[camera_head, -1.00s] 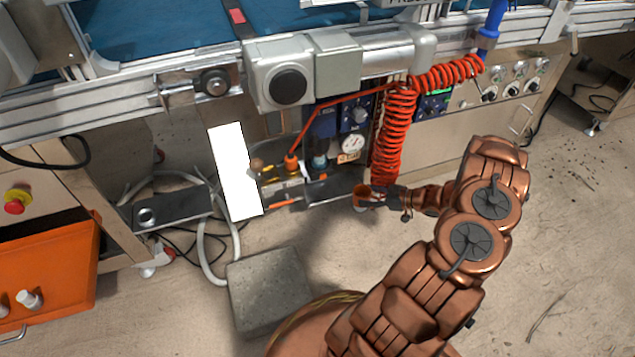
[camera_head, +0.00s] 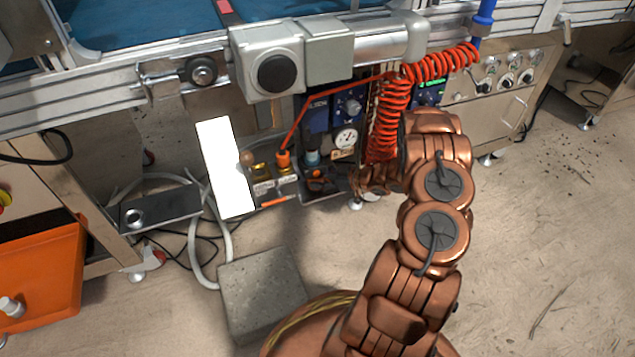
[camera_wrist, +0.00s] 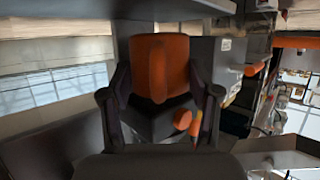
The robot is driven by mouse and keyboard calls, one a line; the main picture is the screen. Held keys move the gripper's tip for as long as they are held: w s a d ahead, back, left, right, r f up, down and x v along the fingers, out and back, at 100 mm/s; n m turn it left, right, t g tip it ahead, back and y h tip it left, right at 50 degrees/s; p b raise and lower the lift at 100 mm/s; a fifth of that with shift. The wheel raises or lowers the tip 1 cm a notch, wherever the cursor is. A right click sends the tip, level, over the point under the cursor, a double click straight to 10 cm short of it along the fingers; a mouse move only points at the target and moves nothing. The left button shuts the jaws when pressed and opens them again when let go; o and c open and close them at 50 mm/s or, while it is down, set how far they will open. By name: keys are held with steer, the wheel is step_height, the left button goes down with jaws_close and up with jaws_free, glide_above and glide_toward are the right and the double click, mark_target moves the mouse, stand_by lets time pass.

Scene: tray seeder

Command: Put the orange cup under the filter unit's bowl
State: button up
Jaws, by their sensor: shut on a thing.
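The orange cup (camera_wrist: 160,62) is between the two dark fingers of my gripper (camera_wrist: 160,97) in the wrist view, its handle facing the camera. My gripper is shut on it. In the head view the cup (camera_head: 316,174) shows only as a small orange patch, mostly covered by my gripper (camera_head: 325,182). The filter unit (camera_head: 320,112) is blue, with a pressure gauge, and its bowl (camera_head: 312,158) hangs below. The cup is just below the bowl in the picture. I cannot tell whether it is centred or touching the dark shelf (camera_head: 322,198).
A red coiled hose (camera_head: 385,120) hangs just right of the unit, close to my arm. An orange-topped fitting (camera_head: 283,160) and a white panel (camera_head: 226,168) stand left. A grey block (camera_head: 262,292) lies on the floor, with clear floor to the right.

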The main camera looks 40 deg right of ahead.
steer(key=shift+x, duration=0.85)
steer(key=shift+s+f+b, duration=0.1)
steer(key=shift+f+b, duration=0.35)
steer(key=shift+b, duration=0.05)
steer(key=shift+f, duration=0.15)
steer(key=o, duration=1.2)
steer(key=shift+c, duration=0.2)
